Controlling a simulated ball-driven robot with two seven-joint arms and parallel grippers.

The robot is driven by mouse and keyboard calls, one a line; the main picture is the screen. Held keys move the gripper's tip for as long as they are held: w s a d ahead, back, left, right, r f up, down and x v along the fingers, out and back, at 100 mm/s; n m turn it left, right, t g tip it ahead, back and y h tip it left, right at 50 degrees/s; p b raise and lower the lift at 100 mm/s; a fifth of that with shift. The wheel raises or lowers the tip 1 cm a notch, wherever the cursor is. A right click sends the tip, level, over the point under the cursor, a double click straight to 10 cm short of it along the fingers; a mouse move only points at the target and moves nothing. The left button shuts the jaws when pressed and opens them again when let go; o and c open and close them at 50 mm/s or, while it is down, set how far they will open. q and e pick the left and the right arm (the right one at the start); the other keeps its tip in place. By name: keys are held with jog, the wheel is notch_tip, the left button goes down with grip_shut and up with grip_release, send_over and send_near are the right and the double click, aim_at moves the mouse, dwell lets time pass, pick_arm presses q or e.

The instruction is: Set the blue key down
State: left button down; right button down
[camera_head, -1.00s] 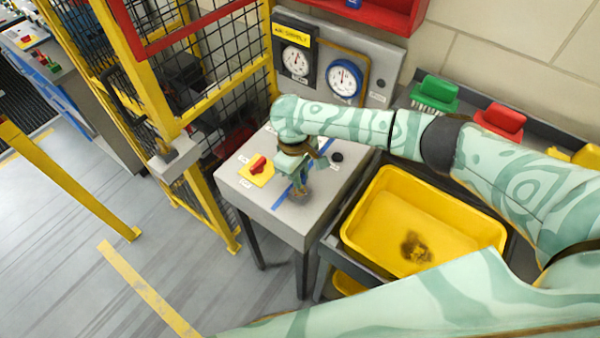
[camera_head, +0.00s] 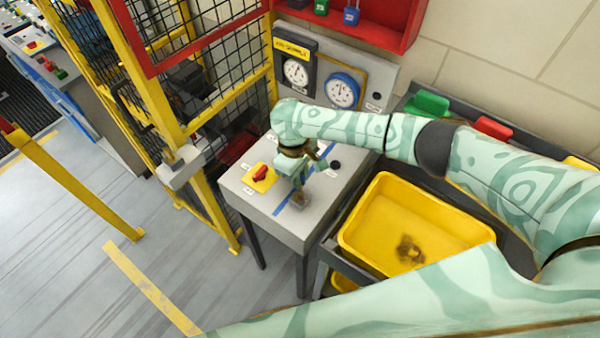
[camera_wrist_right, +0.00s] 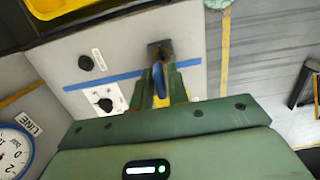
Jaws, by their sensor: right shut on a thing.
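My right gripper (camera_head: 299,194) is over the grey table (camera_head: 312,222), pointing down, to the right of the red switch. In the right wrist view its fingers (camera_wrist_right: 160,88) are shut on the blue key (camera_wrist_right: 159,80), which shows as a narrow blue edge between them. A small grey-brown block (camera_wrist_right: 160,50) shows just beyond the fingertips; it also appears below the gripper in the head view (camera_head: 301,203). Whether the key touches the block or the table cannot be told. My left gripper is not in view.
A red switch on a yellow plate (camera_head: 262,176), a blue tape line (camera_head: 282,208) and a black knob (camera_head: 335,164) are on the tabletop. A yellow bin (camera_head: 370,200) stands to the right. A fence and gauges (camera_head: 342,90) are behind.

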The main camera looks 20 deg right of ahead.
jog(key=shift+r, duration=0.35)
jog(key=shift+f, duration=0.15)
